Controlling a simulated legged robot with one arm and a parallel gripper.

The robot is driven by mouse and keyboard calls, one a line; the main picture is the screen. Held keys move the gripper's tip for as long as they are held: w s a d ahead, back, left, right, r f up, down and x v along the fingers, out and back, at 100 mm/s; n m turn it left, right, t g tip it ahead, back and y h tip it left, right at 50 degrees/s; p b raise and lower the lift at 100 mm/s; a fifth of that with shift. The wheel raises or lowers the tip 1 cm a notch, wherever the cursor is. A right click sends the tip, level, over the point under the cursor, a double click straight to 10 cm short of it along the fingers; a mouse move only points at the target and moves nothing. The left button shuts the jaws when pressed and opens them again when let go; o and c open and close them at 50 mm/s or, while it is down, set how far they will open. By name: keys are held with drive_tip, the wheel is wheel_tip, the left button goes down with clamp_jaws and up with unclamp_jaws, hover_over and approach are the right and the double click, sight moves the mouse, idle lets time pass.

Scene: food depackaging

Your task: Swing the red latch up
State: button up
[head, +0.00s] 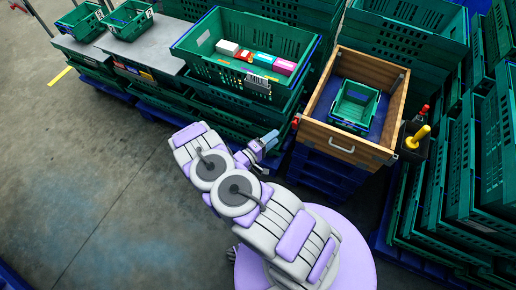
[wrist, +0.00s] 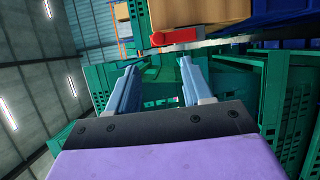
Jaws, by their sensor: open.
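The red latch (head: 295,121) is on the left front corner of a wooden box (head: 345,142) in the head view. In the wrist view the red latch (wrist: 173,37) lies roughly level across the picture, just beyond my fingertips, below a tan wooden part. My gripper (head: 270,141) is left of the latch in the head view, apart from it. In the wrist view my gripper (wrist: 157,66) is open, with its two blue-grey fingers spread and nothing between them. The latch's pivot is too small to make out.
A small green crate (head: 353,104) sits inside the wooden box, which has a pale front handle (head: 341,146). A large green crate (head: 225,72) with several packages stands left of the box. Red and yellow handles (head: 418,137) stand on the right. Open floor lies left.

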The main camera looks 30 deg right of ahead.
drive_tip(key=v, duration=0.7)
drive_tip(key=shift+a, duration=0.4)
